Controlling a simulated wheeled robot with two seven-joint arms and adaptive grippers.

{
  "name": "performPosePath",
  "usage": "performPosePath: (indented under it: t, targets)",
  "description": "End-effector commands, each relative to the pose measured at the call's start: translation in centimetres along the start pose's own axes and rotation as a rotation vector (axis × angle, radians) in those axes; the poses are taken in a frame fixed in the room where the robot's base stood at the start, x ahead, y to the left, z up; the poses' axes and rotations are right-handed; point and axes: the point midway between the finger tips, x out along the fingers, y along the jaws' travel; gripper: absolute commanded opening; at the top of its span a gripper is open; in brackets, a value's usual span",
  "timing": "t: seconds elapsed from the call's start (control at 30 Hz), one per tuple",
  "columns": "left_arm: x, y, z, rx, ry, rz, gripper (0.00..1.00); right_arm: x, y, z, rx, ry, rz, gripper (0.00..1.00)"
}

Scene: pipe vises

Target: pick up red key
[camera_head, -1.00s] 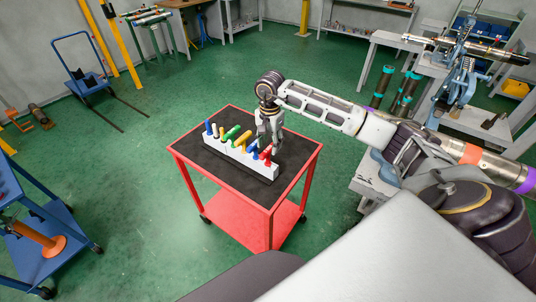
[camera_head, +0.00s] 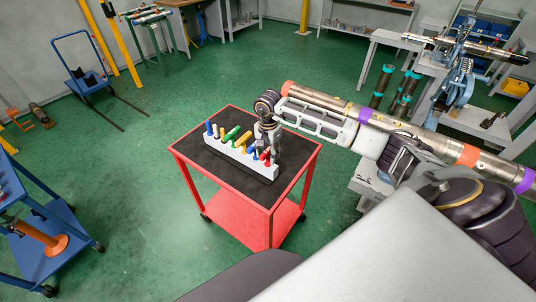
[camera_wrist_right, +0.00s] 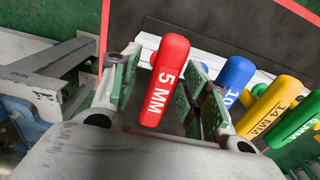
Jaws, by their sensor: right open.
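The red key (camera_wrist_right: 165,82), marked 5 MM, stands in the white key rack (camera_head: 231,165) at its right end. In the wrist view its handle lies between the two green-padded fingers of my right gripper (camera_wrist_right: 157,92). In the head view the red key (camera_head: 265,156) is partly hidden by my right gripper (camera_head: 271,152), which comes down over the rack's right end. My left gripper is not in view.
Blue (camera_wrist_right: 236,75), yellow (camera_wrist_right: 268,106) and green (camera_wrist_right: 294,125) keys stand in the rack to the right of the red one. The rack sits on the black top of a red cart (camera_head: 255,196). A long metal pipe (camera_head: 410,132) lies behind my right arm.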

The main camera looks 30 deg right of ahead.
Motion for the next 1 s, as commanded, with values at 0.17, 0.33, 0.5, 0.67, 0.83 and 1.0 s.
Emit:
performPosePath:
  t: [0.17, 0.33, 0.5, 0.67, 0.83, 1.0]
  targets:
    - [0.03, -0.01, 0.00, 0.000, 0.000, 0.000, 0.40, 0.05, 0.00, 0.00, 0.000, 0.000, 0.000, 0.46]
    - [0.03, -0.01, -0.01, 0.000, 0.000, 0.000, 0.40, 0.04, 0.00, 0.00, 0.000, 0.000, 0.000, 0.46]
    - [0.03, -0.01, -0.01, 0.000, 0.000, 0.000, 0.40, 0.03, 0.00, -0.01, 0.000, 0.000, 0.000, 0.34]
    - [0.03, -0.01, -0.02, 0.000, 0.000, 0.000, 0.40, 0.02, 0.00, -0.01, 0.000, 0.000, 0.000, 0.13]
    - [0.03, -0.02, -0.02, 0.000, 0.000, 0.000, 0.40, 0.03, 0.00, -0.02, 0.000, 0.000, 0.000, 0.00]
    - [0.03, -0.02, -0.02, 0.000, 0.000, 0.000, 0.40, 0.00, -0.01, -0.02, 0.000, 0.001, -0.001, 0.00]
